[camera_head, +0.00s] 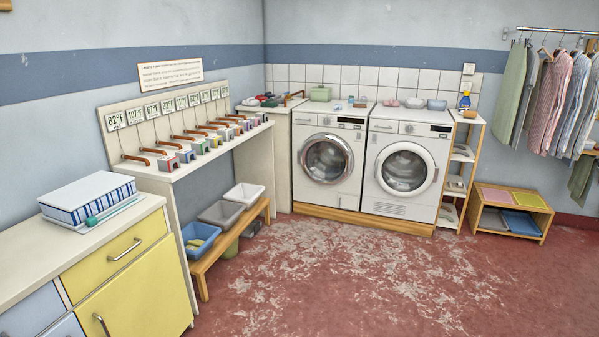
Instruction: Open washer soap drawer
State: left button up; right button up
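Two white front-loading machines stand side by side against the back wall. The left machine (327,155) has a chrome-ringed round door, a knob and a dark display; it looks like the washer. A flat drawer front (304,118) sits at the upper left of its panel and looks closed. I cannot tell for sure which machine is the washer. Neither of my grippers shows in this view.
The worn red floor (350,275) before the machines is clear. A low wooden bench (230,240) with tubs stands left, below a shelf of temperature signs. A yellow cabinet (125,275) is at near left. A narrow shelf rack (470,170) stands right of the machines.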

aim_at(298, 117)
jog(key=i, duration=2.55)
